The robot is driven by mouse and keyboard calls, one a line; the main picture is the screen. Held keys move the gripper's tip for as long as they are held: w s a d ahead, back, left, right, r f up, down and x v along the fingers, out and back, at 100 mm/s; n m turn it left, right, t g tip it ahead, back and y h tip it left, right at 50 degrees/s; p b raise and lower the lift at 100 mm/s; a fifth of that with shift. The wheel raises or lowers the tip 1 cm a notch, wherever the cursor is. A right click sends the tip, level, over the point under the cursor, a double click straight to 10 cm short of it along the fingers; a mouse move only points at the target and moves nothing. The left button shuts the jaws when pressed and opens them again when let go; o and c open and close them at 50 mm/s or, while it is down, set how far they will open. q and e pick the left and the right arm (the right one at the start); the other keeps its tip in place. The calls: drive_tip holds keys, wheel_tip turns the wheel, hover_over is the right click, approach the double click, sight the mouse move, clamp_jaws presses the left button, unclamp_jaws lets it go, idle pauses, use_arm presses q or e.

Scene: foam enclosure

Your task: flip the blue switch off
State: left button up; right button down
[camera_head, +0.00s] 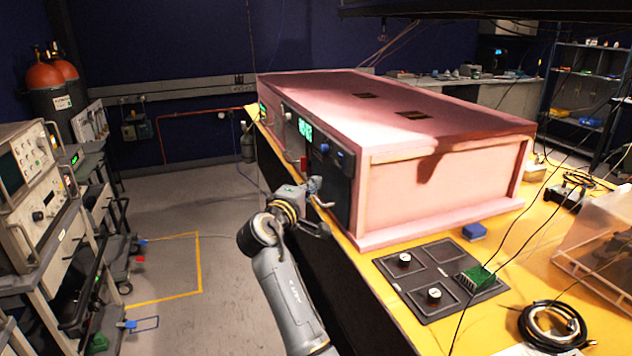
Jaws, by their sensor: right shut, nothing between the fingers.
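The pink foam enclosure (450,185) stands on the yellow bench, with its dark front panel facing left and seen at a steep angle. A small blue part (339,155), which looks like the blue switch, sits near the upper right of that panel. Its on or off position is too small to tell. My right gripper (316,184) is shut and empty, in front of the panel and below the blue part. I cannot tell whether it touches the panel. My left gripper is not in view.
A red part (303,163) and a green display (305,130) are also on the panel. A black tray with dials (440,254), a blue block (474,231) and a coiled cable (552,325) lie on the bench (395,318).

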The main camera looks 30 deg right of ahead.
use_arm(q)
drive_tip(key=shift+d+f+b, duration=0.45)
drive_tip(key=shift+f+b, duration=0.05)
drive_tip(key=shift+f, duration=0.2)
use_arm(e)
drive_tip(key=v, duration=0.5)
drive_tip(key=shift+a+f, duration=0.25)
drive_tip(key=shift+a, duration=0.15)
drive_tip(key=shift+f, duration=0.1)
